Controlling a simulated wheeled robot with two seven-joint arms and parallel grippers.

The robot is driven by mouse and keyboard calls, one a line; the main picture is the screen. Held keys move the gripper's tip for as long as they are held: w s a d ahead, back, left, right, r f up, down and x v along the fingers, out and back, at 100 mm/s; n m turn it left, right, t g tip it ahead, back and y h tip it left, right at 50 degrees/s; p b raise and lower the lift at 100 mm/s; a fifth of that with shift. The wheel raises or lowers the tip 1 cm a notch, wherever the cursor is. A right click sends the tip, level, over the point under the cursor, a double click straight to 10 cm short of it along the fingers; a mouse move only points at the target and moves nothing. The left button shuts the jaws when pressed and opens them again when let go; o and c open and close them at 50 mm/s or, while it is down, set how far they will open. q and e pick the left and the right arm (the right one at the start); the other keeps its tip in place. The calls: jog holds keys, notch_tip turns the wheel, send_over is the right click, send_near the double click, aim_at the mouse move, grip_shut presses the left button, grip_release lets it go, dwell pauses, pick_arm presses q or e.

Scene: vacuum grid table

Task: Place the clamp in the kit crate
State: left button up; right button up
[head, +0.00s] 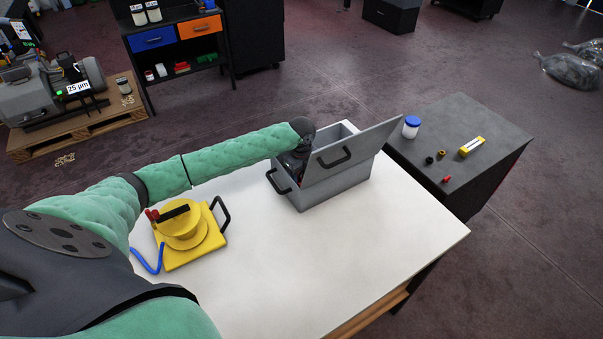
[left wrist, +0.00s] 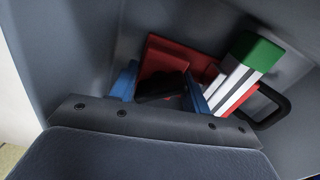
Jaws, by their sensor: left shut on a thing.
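The grey kit crate (head: 328,189) stands on the white table with its lid (head: 357,146) tilted up. My left arm reaches over it, and my left gripper (head: 295,160) is at its left part, mostly hidden. In the left wrist view, the blue fingers of my gripper (left wrist: 160,92) are shut on a red and black piece (left wrist: 168,64), which looks like the clamp. Grey walls surround it. A green-and-white block (left wrist: 240,68) lies close to its right. I cannot tell whether the clamp touches the crate floor. My right gripper is not in view.
A yellow device (head: 187,237) with a black handle and blue hose sits at the left of the white table (head: 290,265). A dark side cabinet (head: 480,115) at right holds a blue-capped jar (head: 411,127) and small parts. The table's front is clear.

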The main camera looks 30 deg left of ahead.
pick_arm(q)
jog(key=shift+f, duration=0.15)
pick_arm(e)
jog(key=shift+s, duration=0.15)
pick_arm(q)
jog(key=shift+f, duration=0.1)
jog(key=o, duration=1.3)
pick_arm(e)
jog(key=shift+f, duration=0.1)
pick_arm(q)
jog(key=shift+r+b, duration=0.35)
jog(key=shift+r, duration=0.05)
notch_tip(320, 180, up, 10)
jog(key=b, duration=0.4)
jog(key=shift+b, duration=0.35)
jog(key=shift+r, duration=0.7)
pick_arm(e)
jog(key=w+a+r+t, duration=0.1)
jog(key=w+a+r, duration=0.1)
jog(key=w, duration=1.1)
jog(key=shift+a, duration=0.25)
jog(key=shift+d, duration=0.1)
